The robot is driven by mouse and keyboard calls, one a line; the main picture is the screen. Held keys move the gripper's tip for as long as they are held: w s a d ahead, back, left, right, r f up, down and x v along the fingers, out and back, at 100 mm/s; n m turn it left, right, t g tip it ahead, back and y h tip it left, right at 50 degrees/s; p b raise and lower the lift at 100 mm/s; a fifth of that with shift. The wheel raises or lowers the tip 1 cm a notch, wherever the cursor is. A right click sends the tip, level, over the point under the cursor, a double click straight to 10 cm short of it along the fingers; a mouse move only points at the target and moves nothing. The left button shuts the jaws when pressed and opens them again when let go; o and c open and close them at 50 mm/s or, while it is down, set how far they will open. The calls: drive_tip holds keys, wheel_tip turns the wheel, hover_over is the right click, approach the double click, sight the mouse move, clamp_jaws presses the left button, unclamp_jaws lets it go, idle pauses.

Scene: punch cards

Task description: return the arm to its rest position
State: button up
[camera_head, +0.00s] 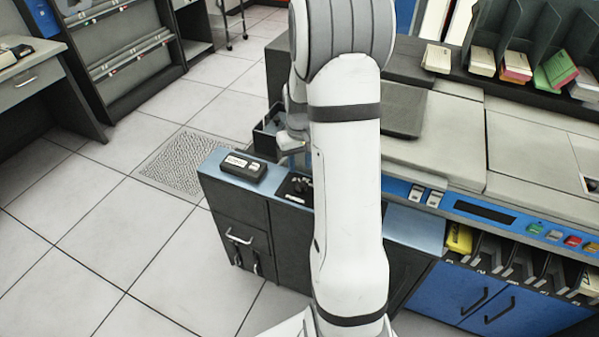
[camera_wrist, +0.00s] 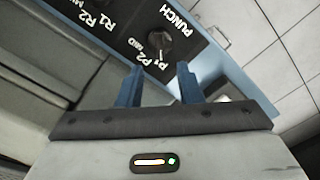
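My white arm rises through the middle of the camera_head view and covers much of the machine behind it. My gripper (camera_wrist: 159,84) shows in the wrist view with its two blue fingers apart and nothing between them. Beyond the fingertips is a black knob (camera_wrist: 158,44) on a black panel with white lettering, including PUNCH. The fingers look apart from the knob, though the exact gap is hard to tell. In the camera_head view the gripper's fingers cannot be made out beside my arm.
Card trays (camera_head: 515,65) stand at the back right. A row of card slots (camera_head: 520,262) runs along the machine front. Tiled floor (camera_head: 125,225) is clear at left.

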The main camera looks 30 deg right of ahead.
drive_tip(key=shift+r, duration=0.75)
